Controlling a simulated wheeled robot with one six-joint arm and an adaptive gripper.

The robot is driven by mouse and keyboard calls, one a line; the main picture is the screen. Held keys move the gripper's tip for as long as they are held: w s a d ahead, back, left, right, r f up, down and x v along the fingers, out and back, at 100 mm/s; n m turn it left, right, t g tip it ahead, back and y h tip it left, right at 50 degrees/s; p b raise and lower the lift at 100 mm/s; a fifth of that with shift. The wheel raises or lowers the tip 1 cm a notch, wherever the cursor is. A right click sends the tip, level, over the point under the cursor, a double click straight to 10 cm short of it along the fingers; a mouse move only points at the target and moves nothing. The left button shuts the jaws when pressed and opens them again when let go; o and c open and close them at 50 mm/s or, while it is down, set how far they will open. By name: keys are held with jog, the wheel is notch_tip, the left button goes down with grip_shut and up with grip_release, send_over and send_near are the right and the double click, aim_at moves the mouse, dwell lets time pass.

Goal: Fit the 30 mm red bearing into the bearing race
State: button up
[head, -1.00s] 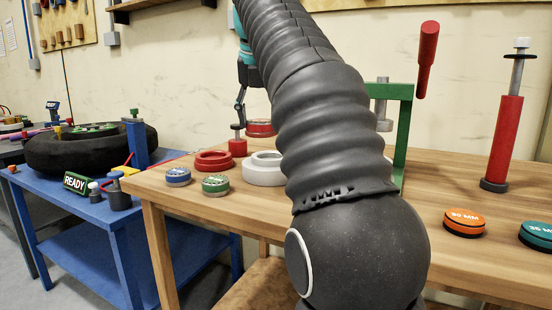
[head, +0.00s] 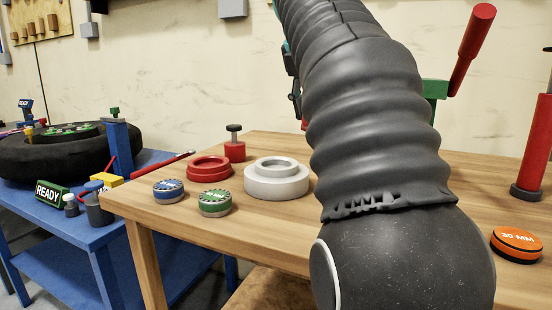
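My gripper (head: 294,98) is almost wholly hidden behind my arm; only a dark sliver shows at the arm's left edge, above the table. A small red patch (head: 305,123) shows just below it, perhaps the red bearing, but I cannot tell whether it is held. A stepped white ring (head: 276,180) and a plain red ring (head: 209,168) lie flat on the wooden table, left of my arm. Both have open centres from what I see; which one is the bearing race is not labelled.
A blue bearing (head: 168,191) and a green bearing (head: 214,203) lie at the table's left front edge. A green press frame with a red handle (head: 474,45) and an orange disc (head: 517,244) are right of my arm.

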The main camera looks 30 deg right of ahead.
jog(key=w+a+f, duration=0.1)
jog(key=w+f, duration=0.1)
jog(key=w+a+f, duration=0.1)
jog(key=w, duration=0.2)
jog(key=w+a+f, duration=0.2)
jog(key=w, duration=0.1)
jog(key=shift+w+f, duration=0.1)
jog(key=shift+f, duration=0.2)
jog(key=shift+a+f+b, duration=0.1)
jog(key=shift+f+b, duration=0.75)
jog(key=shift+f, duration=1.15)
jog(key=shift+f, duration=0.2)
jog(key=shift+f, duration=0.15)
jog(key=o, duration=1.5)
jog(key=shift+f, duration=0.15)
jog(key=shift+c, duration=0.2)
jog(key=p+v, duration=0.1)
jog(key=v, duration=0.5)
jog(key=shift+w+r+p, duration=0.1)
jog(key=shift+r+p, duration=0.25)
jog(key=shift+r, duration=0.1)
jog(key=shift+v, duration=0.8)
